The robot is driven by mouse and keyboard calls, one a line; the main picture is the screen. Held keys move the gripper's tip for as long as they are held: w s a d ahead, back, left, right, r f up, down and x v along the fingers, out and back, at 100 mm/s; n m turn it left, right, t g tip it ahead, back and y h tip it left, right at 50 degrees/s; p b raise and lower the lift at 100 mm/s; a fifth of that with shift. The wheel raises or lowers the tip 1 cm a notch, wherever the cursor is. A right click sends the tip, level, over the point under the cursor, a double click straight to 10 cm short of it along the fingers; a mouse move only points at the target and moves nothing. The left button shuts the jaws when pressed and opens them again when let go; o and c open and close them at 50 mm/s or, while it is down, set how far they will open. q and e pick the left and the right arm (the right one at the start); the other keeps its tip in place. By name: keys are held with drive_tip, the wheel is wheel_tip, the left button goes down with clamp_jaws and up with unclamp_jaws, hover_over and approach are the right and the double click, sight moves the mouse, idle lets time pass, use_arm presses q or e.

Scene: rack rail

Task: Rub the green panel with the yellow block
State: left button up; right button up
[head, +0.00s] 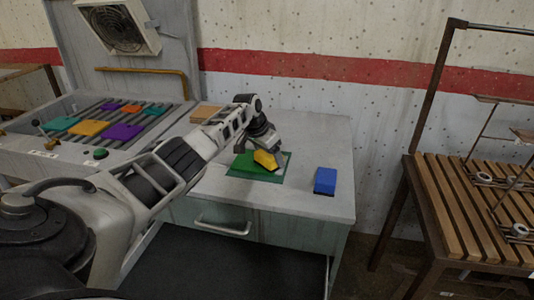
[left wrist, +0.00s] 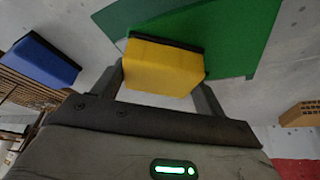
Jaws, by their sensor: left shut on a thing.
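The yellow block (head: 264,160) has a dark layer along one face. My left gripper (head: 262,152) is shut on it, with one finger at each side of the block in the left wrist view (left wrist: 160,68). The green panel (head: 245,167) lies flat on the grey worktop, and the block is over its middle to right part. In the left wrist view the panel (left wrist: 240,35) fills the area behind the block. The block's dark face is towards the panel; I cannot tell whether they touch. My right gripper is in neither view.
A blue block (head: 325,181) stands on the worktop (head: 310,145) to the right of the panel. A tan wooden block (head: 205,113) lies at the back. A machine with coloured pieces on rollers (head: 100,122) is at the left, a slatted wooden rack (head: 470,205) at the right.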

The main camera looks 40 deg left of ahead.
use_arm(q)
drive_tip(key=shift+r, duration=3)
drive_tip(key=shift+p, duration=0.3)
drive_tip(key=shift+r, duration=1.45)
